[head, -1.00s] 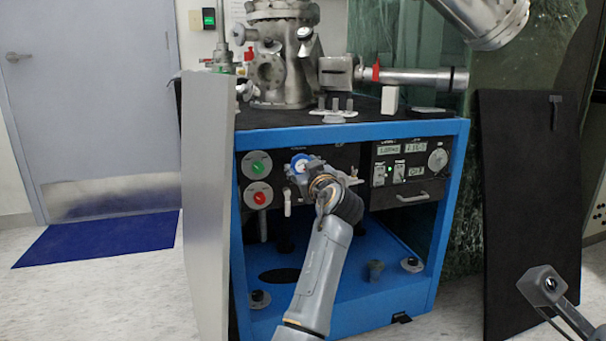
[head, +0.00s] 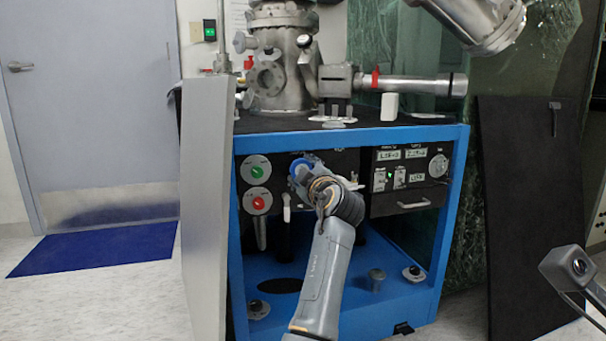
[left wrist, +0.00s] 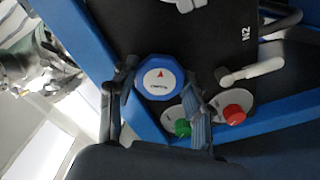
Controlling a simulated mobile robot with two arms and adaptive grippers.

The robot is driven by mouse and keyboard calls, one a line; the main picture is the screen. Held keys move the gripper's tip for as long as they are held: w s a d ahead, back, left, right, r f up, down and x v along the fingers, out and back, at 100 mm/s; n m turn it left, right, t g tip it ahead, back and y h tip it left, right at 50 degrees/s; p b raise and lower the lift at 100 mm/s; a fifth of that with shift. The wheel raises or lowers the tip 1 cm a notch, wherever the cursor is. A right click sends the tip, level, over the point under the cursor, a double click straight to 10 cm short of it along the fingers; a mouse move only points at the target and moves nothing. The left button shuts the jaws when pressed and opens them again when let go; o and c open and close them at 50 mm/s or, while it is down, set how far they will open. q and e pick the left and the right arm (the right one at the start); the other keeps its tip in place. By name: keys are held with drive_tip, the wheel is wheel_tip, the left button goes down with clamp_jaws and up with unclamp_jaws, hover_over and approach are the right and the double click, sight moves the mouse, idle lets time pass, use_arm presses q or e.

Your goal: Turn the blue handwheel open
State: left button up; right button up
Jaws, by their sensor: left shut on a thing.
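The blue handwheel (left wrist: 160,77) has a white centre with a red arrow mark. It sits on the black panel in the left wrist view, and a small blue part of it (head: 297,165) shows in the head view. My left gripper (left wrist: 162,84) has one finger on either side of the wheel and is shut on its rim. In the head view the left gripper (head: 305,168) reaches the panel and covers most of the wheel. My right gripper is not in view.
A green knob (head: 258,168) and a red knob (head: 258,201) lie left of the wheel. A white-handled lever (left wrist: 250,72) is close to the fingers. A blue frame (head: 437,240) surrounds the panel. A grey panel (head: 206,220) stands at the left.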

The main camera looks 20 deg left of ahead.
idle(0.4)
use_arm(q)
drive_tip(key=o, duration=1.2)
drive_tip(key=shift+c, duration=0.2)
wheel_tip(320, 180, up, 9)
drive_tip(key=shift+d+f, duration=0.1)
drive_tip(key=shift+d, duration=0.05)
drive_tip(key=shift+r, duration=0.6)
